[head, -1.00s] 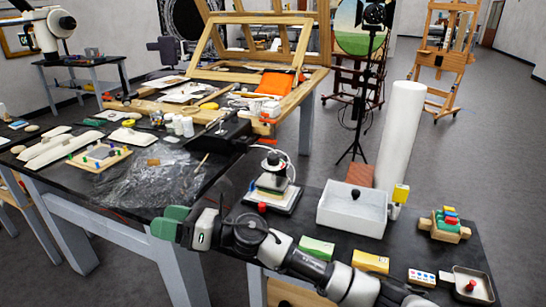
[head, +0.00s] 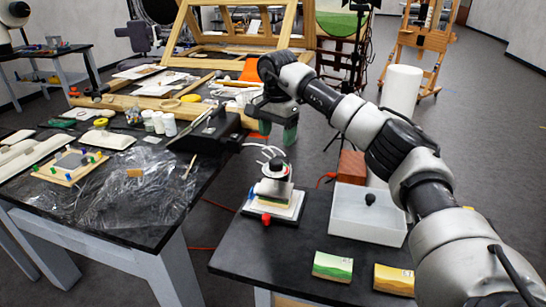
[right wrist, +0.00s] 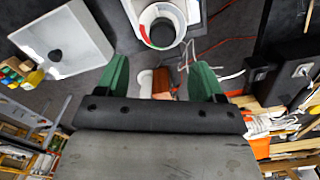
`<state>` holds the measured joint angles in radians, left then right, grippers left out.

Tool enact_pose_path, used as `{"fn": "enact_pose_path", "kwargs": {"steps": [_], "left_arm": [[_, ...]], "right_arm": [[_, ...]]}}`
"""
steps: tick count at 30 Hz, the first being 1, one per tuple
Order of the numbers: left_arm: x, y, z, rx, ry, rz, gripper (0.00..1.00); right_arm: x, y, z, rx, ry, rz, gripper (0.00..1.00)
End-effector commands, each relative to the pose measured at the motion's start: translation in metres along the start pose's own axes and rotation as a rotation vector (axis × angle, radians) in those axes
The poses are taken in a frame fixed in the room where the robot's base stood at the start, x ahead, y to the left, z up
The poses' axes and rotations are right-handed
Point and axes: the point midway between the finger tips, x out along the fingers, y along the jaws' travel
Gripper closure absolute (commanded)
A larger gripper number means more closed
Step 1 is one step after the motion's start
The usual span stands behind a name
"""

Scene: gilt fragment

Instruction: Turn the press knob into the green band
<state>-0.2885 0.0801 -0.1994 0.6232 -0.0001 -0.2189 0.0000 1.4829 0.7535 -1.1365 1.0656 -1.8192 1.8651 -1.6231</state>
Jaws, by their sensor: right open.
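The press (head: 275,192) stands on the dark table, a small stack with a white base plate and a red ball on its front. Its dark round knob (head: 278,166) is on top. In the right wrist view the press top shows as a white ring (right wrist: 150,14) with a red part and a green band (right wrist: 143,32) around a grey round middle. I cannot make out a pointer. My right gripper (head: 277,133) is open and empty, pointing down above and behind the knob in the head view. Its green fingers (right wrist: 161,78) are apart from the press. My left gripper is not in view.
A white tray (head: 345,213) with a black knob stands right of the press, a brick-red block (head: 351,167) behind it. Green (head: 333,266) and yellow (head: 394,279) boxes lie in front. A cluttered table with plastic sheet (head: 140,190) is left. White and red cables lie behind the press.

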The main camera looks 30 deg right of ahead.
Motion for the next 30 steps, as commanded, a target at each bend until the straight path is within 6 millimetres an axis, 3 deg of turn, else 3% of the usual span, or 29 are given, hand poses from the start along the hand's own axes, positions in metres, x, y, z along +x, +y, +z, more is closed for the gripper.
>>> {"fn": "enact_pose_path", "kwargs": {"steps": [3, 6, 16, 25, 30], "left_arm": [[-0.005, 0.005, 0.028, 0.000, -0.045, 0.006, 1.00], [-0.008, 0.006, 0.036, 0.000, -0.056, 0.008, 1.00], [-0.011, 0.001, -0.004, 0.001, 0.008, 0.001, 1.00], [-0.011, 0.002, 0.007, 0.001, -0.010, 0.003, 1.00], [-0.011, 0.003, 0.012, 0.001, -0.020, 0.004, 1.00]], "right_arm": [[0.025, 0.000, 0.001, -0.001, -0.002, 0.005, 0.32], [0.044, 0.000, 0.001, -0.002, -0.003, 0.003, 0.32], [0.082, -0.001, 0.002, -0.001, -0.002, 0.000, 0.32], [0.085, -0.001, 0.002, -0.001, -0.002, -0.002, 0.32], [0.084, -0.001, 0.002, -0.001, -0.003, -0.002, 0.57]]}}
